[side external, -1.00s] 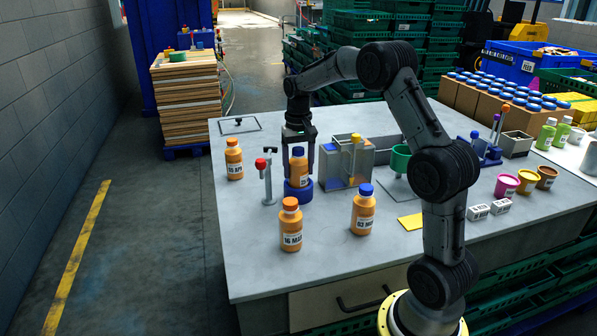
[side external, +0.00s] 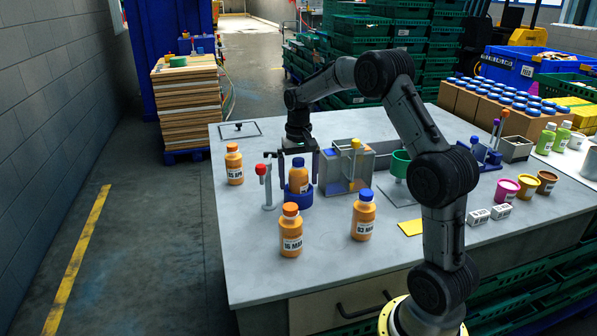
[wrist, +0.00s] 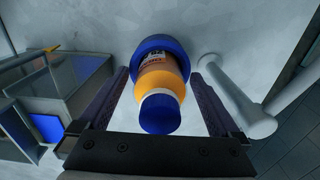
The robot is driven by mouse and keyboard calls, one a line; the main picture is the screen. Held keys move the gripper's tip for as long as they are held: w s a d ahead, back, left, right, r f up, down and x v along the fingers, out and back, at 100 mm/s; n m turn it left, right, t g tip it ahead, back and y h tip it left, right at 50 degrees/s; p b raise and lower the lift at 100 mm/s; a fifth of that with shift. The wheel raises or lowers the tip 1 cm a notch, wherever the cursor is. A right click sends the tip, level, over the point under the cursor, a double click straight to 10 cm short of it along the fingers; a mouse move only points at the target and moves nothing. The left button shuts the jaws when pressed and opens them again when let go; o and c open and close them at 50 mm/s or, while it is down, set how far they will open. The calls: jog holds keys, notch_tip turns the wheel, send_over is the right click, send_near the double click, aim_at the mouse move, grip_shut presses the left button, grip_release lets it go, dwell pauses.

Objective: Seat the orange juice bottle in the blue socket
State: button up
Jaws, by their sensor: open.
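An orange juice bottle with a blue cap (side external: 298,177) stands upright in the round blue socket (side external: 300,198) on the table. In the wrist view the bottle (wrist: 160,83) sits inside the ring of the blue socket (wrist: 162,44), with its cap toward the camera. My gripper (side external: 298,172) is open around the bottle, one finger on each side. In the wrist view my gripper (wrist: 162,95) shows gaps between both fingers and the bottle. The bottle's lowest part is hidden inside the socket.
A stand with a red knob (side external: 264,180) is close left of the socket. A clear divided box (side external: 345,172) stands close right. Other juice bottles are at the left (side external: 234,164) and in front (side external: 290,230) (side external: 363,215).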

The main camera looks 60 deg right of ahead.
notch_tip(320, 180, up, 11)
jog(key=shift+a+r, duration=0.1)
jog(key=shift+r, duration=0.55)
jog(key=s+a+r+n+t, duration=0.2)
jog(key=s+a+n, duration=0.1)
jog(key=s+a, duration=0.5)
jog(key=s+a+r+n+t, duration=0.25)
jog(key=s+a, duration=0.45)
jog(key=a, duration=0.4)
jog(key=s+a+f+n+t, duration=0.1)
jog(key=s+a+f+n, duration=0.2)
jog(key=s+f, duration=0.3)
jog(key=s+a, duration=0.1)
jog(key=s, duration=0.2)
